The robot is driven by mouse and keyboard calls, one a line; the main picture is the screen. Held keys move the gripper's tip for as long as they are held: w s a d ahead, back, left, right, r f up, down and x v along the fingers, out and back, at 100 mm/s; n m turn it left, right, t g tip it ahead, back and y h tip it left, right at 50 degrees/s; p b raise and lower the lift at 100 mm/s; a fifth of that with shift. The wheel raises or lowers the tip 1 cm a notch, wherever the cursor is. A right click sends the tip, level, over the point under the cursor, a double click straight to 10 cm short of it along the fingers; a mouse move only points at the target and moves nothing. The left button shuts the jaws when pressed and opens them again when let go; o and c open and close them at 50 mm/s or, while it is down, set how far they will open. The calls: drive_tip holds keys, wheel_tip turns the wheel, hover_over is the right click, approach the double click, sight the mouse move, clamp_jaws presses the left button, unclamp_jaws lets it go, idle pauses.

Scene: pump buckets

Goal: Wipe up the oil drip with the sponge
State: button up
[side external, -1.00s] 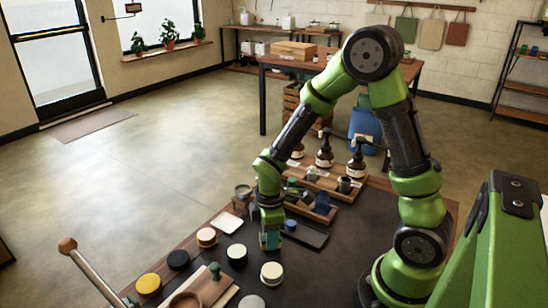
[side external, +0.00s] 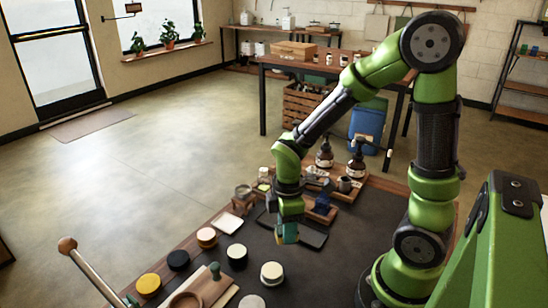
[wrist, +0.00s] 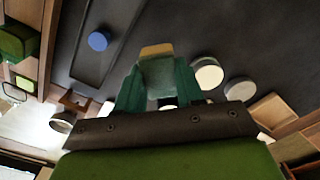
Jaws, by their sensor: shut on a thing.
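Only a small tan edge of the sponge shows beside the fingers in the side view. In the wrist view the black tray (wrist: 82,72) lies to the left of the fingers, with a round blue lid (wrist: 99,41) on it. I cannot make out the oil drip in either current view.
A white square dish (side external: 227,223) lies left of my gripper.

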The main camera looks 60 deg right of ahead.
drive_tip(key=shift+r, duration=1.45)
